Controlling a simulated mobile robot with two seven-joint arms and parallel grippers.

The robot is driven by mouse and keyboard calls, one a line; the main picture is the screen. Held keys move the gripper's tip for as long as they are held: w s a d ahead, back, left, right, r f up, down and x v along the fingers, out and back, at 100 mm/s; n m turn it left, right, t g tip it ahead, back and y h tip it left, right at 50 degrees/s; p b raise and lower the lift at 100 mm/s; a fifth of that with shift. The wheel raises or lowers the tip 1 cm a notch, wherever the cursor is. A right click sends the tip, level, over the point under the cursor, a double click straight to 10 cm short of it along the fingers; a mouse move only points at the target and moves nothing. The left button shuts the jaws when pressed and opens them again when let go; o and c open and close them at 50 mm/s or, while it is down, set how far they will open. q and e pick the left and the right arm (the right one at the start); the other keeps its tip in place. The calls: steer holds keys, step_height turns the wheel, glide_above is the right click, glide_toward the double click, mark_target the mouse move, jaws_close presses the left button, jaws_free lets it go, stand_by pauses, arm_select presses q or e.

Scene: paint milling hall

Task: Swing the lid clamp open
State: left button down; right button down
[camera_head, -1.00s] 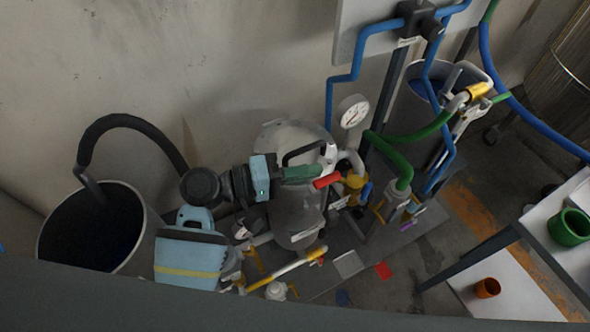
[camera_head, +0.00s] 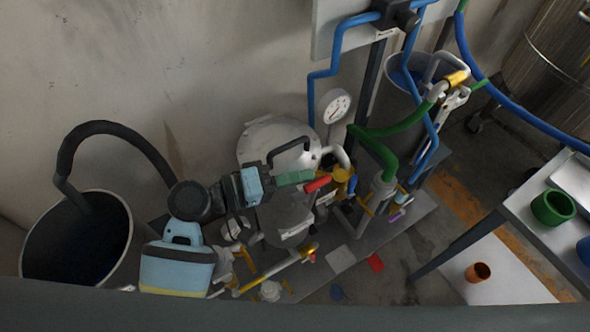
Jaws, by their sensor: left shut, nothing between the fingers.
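The grey round vessel (camera_head: 285,222) stands at centre, with its pale lid (camera_head: 262,138) and a black lid handle on top. A red handle (camera_head: 317,185), which looks like the lid clamp's, sticks out at the vessel's front right. My left gripper (camera_head: 298,178), with green fingers on a black and light-blue wrist, is shut and empty in front of the lid. Its tips are close to the red handle; I cannot tell whether they touch. The clamp's body is largely hidden behind the gripper. My right gripper is not in view.
A pressure gauge (camera_head: 336,106), green hose (camera_head: 385,136) and blue pipes (camera_head: 335,52) crowd the vessel's right. A large bin (camera_head: 127,246) with a black hose stands at left. A table (camera_head: 505,232) with a green cup (camera_head: 553,207) stands at right.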

arm_select(q)
steer(key=s+d+f+m+t+y+b, duration=0.2)
steer(key=s+d+f+m, duration=0.4)
steer(key=s+f+m, duration=0.4)
steer(key=shift+d+f+m+y, duration=0.3)
steer(key=shift+f+m+y, duration=0.2)
steer(key=shift+m, duration=0.1)
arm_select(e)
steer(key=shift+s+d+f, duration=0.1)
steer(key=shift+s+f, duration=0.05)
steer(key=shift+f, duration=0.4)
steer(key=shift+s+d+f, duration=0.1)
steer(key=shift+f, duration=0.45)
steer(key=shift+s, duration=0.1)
arm_select(q)
steer(key=shift+a, duration=0.1)
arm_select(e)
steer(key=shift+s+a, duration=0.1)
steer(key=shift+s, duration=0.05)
